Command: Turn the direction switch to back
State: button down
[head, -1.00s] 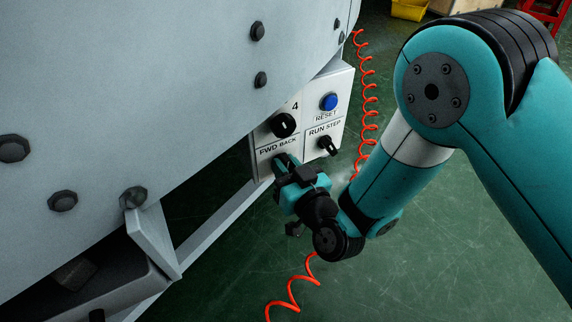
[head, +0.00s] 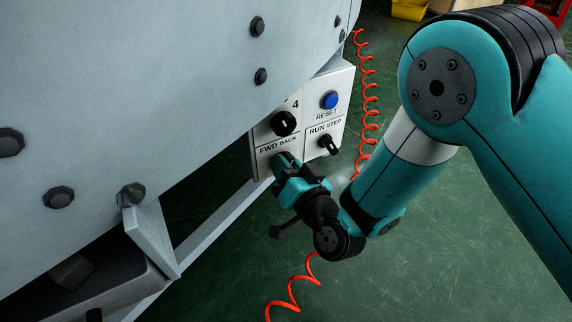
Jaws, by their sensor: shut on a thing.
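The control panel (head: 262,163) is a white box on the side of the grey machine. Its lower left section is labelled FWD BACK, and the direction switch there is hidden behind my gripper. My gripper (head: 281,162) is at that section, its fingers shut on the direction switch. Which way the switch points cannot be seen.
On the same panel are a black dial (head: 283,123) near a 4, a blue RESET button (head: 329,100) and a RUN STEP switch (head: 328,144). A coiled orange cable (head: 369,100) hangs close to the right. Bolts stick out of the machine side (head: 150,70). Green floor lies open below.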

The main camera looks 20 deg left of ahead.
jog(key=shift+s, duration=0.1)
jog(key=c, duration=1)
grip_release()
jog(key=shift+c, duration=0.2)
jog(key=shift+s+d, duration=0.25)
jog(key=shift+d, duration=0.05)
jog(key=p+v, duration=0.2)
jog(key=v, duration=0.9)
jog(key=shift+p, duration=0.4)
